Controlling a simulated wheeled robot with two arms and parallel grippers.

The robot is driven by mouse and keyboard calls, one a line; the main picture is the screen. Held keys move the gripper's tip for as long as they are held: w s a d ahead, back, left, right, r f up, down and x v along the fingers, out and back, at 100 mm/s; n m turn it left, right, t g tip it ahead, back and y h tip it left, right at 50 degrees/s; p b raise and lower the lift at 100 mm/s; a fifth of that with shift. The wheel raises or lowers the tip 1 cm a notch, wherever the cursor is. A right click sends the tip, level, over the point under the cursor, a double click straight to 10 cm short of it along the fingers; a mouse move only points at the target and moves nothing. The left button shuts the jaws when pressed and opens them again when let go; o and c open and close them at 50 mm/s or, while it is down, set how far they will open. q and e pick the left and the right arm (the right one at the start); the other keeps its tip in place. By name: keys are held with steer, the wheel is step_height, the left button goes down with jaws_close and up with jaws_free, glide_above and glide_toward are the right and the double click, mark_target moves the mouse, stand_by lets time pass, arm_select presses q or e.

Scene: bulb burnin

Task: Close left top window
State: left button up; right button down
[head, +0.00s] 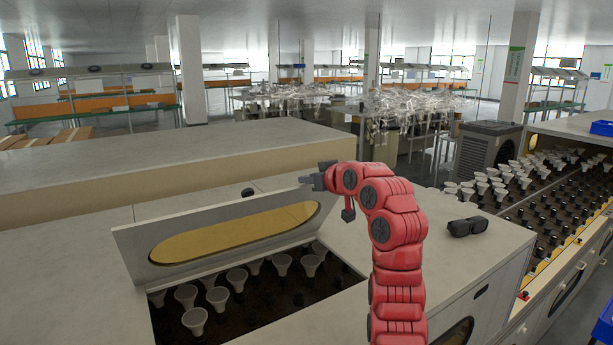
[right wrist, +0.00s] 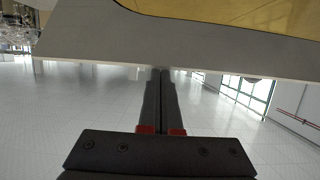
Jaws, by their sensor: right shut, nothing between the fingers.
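The left top window (head: 222,232) is a grey hinged panel with a yellow oval pane. It stands raised, tilted back, behind an opening in the machine's top where several white bulbs (head: 195,318) show. My right gripper (head: 308,178) is shut and empty at the panel's upper right corner. In the right wrist view the closed fingertips (right wrist: 160,72) are at the panel's edge (right wrist: 170,48), with part of the yellow pane above. I cannot tell whether they touch it. My left gripper is not in view.
A black handle (head: 467,227) sits on the machine's top to the right of my right arm. A small black knob (head: 248,192) shows behind the raised panel. A conveyor with rows of bulbs (head: 505,175) is at the right. The grey top (head: 60,265) left of the panel is clear.

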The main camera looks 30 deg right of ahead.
steer(key=s+f+t+b, duration=0.4)
steer(key=s+f+b, duration=0.9)
steer(key=f+b, duration=0.3)
steer(key=shift+d+b, duration=0.2)
steer(key=shift+b, duration=0.8)
steer(key=shift+r, duration=0.15)
